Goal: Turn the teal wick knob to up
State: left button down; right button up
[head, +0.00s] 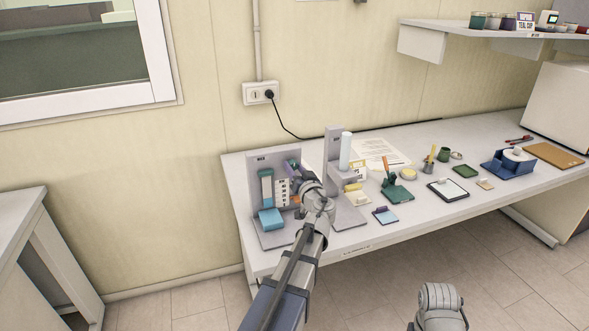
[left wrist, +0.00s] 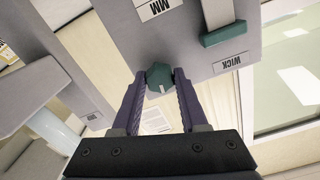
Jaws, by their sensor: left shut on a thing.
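The teal wick knob (left wrist: 158,82) shows in the left wrist view between the purple fingers of my left gripper (left wrist: 159,88). The fingers are shut on its two sides. A pale mark shows on the knob's face. Its panel (left wrist: 190,30) appears upside down there, with a WICK label (left wrist: 235,63) and a dark teal bar (left wrist: 224,34) beside it. In the head view my left gripper (head: 293,166) reaches the upright grey panel of the stand (head: 287,155). The knob is hidden there behind my gripper and wrist.
Left of my gripper, the stand carries a teal vertical piece (head: 266,187) and a blue block (head: 271,219). A second grey stand (head: 332,150) with a white cylinder (head: 346,150) is close on the right. Several small items lie farther right on the bench (head: 380,235).

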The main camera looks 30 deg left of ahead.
pick_arm(q)
jog(key=shift+f+n, duration=0.1)
jog(key=shift+n, duration=0.6)
jog(key=shift+c, duration=2.2)
grip_release()
jog(key=shift+d, duration=0.1)
jog(key=v, duration=0.7)
jog(key=shift+s+d, duration=0.2)
jog(key=shift+s, duration=0.1)
